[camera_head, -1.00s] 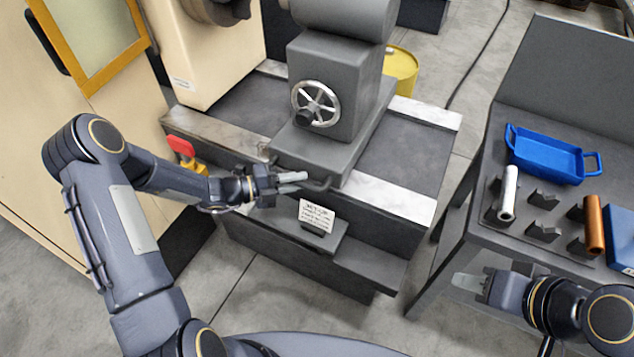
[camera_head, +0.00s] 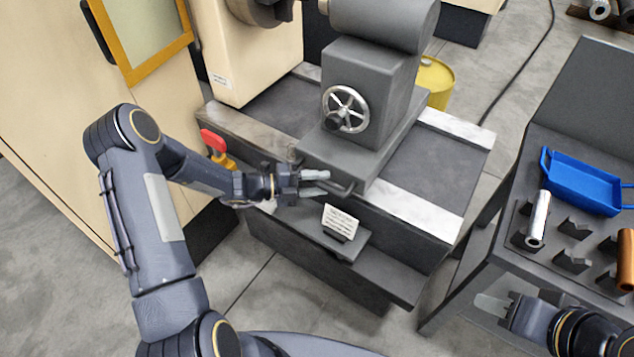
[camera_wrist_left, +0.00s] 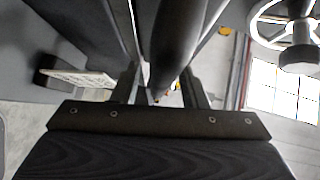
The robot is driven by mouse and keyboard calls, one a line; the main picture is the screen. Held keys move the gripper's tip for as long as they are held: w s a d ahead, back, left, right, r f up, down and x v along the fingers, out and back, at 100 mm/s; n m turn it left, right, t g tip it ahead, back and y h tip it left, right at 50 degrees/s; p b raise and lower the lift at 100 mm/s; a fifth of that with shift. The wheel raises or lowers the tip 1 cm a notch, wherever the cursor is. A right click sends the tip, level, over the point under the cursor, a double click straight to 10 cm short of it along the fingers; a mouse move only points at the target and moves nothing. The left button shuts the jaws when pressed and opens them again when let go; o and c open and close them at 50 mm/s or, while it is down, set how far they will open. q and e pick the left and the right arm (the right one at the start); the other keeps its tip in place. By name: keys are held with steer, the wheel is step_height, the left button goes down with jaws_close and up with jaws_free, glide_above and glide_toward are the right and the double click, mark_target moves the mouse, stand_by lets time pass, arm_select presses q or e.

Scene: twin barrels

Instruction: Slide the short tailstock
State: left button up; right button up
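The short tailstock (camera_head: 365,95) is a dark grey block with a spoked silver handwheel (camera_head: 345,109), standing on the lathe bed. A dark bar handle (camera_head: 340,187) juts from its lower front. My left gripper (camera_head: 315,182) is at this handle with its two fingers apart. In the left wrist view a dark bar (camera_wrist_left: 176,45) runs between the spread fingers of my left gripper (camera_wrist_left: 160,92); I cannot tell whether they touch it. The handwheel shows at upper right there. My right gripper (camera_head: 490,304) is beside the side table's front edge, away from the tailstock; its finger gap is not clear.
The bed's pale rail (camera_head: 405,207) runs clear to the right of the tailstock. A red-topped lever (camera_head: 214,141) is left of my left gripper, and a small sign (camera_head: 341,220) is below it. A side table holds a blue tray (camera_head: 580,183) and a silver cylinder (camera_head: 538,218).

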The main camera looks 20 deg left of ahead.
arm_select(q)
steer(key=v, duration=0.7)
steer(key=shift+s+a+b, duration=0.2)
steer(key=shift+a+b, duration=0.15)
steer(key=shift+b, duration=0.1)
steer(key=s+d+r+m+g+y, duration=0.25)
steer(key=s+r+m, duration=0.4)
steer(key=m, duration=0.45)
steer(key=s+d+r+m+g+y, duration=0.25)
steer(key=s+r+m, duration=0.4)
steer(key=m, duration=0.35)
steer(key=s+a+r+m+t+y, duration=0.2)
steer(key=s+m+y, duration=0.4)
steer(key=s+m, duration=0.6)
steer(key=shift+s+a+m+t, duration=0.25)
steer(key=shift+a+m+t, duration=0.4)
steer(key=shift+m, duration=3.45)
steer(key=shift+r, duration=0.15)
